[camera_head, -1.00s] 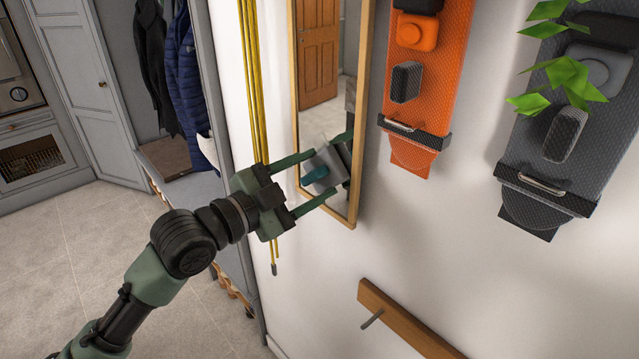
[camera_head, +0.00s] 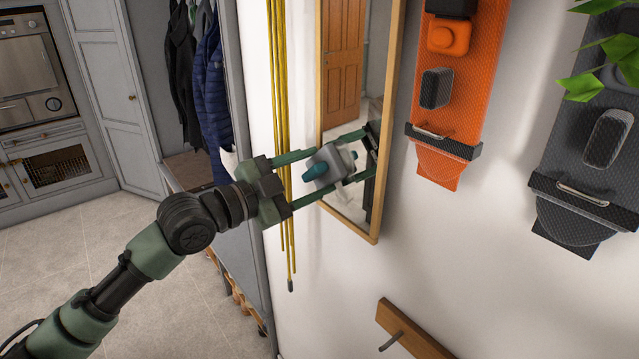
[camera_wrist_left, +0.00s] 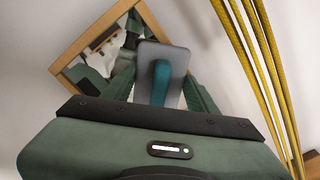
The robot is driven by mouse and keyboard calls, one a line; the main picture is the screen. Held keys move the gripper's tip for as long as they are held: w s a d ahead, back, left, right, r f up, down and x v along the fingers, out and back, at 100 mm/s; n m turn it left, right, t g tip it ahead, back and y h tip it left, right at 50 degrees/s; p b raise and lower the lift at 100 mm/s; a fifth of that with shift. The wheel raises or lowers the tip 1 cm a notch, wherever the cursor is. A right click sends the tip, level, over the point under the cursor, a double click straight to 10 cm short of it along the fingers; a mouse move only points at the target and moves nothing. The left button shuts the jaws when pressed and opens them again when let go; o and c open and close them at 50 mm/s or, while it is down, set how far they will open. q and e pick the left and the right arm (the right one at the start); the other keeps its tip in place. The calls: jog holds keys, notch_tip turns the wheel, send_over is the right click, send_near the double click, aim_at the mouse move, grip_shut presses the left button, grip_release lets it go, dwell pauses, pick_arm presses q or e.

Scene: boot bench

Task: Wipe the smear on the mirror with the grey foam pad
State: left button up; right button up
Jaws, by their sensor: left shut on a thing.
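My left gripper (camera_head: 320,173) is shut on the grey foam pad (camera_head: 327,160), with a finger on each side of it. The pad is a grey block with a teal handle facing back toward my wrist. It also shows in the left wrist view (camera_wrist_left: 172,54). The pad is in front of the lower part of the tall, wood-framed mirror (camera_head: 343,75). Its reflection and those of my fingers show in the glass. I cannot tell whether the pad touches the glass. I cannot make out the smear. My right gripper is not in view.
Yellow cords (camera_head: 281,100) hang just left of the mirror, close to my gripper. An orange holder (camera_head: 449,112) and a dark grey holder (camera_head: 580,215) hang to the right. A wooden rail with a peg (camera_head: 410,335) is below. Coats (camera_head: 212,95) hang at left.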

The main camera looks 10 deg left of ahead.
aim_at(328, 160)
pick_arm(q)
jog(key=shift+w+a+f, duration=0.1)
jog(key=shift+w+a, duration=0.25)
jog(key=shift+a, duration=0.1)
jog(key=shift+r+p, duration=1.1)
jog(key=shift+r, duration=0.55)
jog(key=shift+s+d+p, duration=0.85)
jog(key=shift+s+d, duration=0.2)
jog(key=shift+d, duration=0.3)
jog(key=shift+s+d+f, duration=0.1)
jog(key=shift+s+d, duration=0.4)
jog(key=shift+d, duration=0.15)
jog(key=shift+s+d, duration=0.95)
jog(key=shift+d, duration=0.2)
jog(key=shift+s+d, duration=0.9)
jog(key=shift+d, duration=0.25)
jog(key=shift+a, duration=0.1)
